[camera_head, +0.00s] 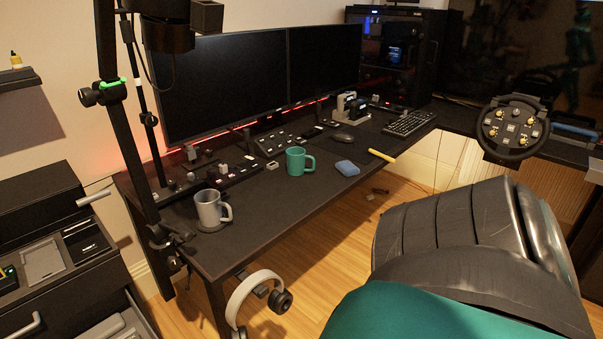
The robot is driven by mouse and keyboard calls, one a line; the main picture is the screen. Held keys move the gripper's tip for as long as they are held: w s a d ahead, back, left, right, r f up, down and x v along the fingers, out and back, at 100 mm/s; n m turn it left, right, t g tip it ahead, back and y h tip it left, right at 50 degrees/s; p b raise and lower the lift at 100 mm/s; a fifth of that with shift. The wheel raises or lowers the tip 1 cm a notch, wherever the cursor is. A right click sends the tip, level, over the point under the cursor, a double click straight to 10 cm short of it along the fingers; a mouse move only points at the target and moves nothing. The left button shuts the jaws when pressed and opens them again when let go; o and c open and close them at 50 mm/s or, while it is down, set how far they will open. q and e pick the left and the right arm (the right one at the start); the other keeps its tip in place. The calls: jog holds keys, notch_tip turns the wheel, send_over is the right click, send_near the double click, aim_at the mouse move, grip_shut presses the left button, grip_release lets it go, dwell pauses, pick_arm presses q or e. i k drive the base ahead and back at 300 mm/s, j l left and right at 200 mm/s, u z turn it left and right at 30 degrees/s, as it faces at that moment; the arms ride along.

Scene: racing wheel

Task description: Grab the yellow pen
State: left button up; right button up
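A yellow pen (382,156) lies at the front edge of the dark desk (265,205), right of a blue block-like object. Part of it appears to stick out past the edge. Nothing covers it. Neither of my grippers shows in the head view.
A teal mug (296,161), a grey mug (209,208) and a blue object (347,168) stand on the desk. A dark chair (455,235) with teal cloth fills the lower right. Headphones (250,295) hang at the front left. A racing wheel (512,128) is at right.

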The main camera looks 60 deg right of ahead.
aim_at(389, 160)
jog(key=z, duration=1.05)
jog(key=l+z, duration=0.1)
jog(key=z, duration=0.35)
jog(key=i+z, duration=0.1)
jog(key=z, duration=0.35)
jog(key=i+l+z, duration=0.1)
jog(key=z, duration=0.4)
jog(key=i+l, duration=0.1)
jog(key=i, duration=0.5)
jog(key=i+l+u, duration=0.1)
jog(key=i+l, duration=0.75)
jog(key=l, duration=0.2)
jog(key=u, duration=0.05)
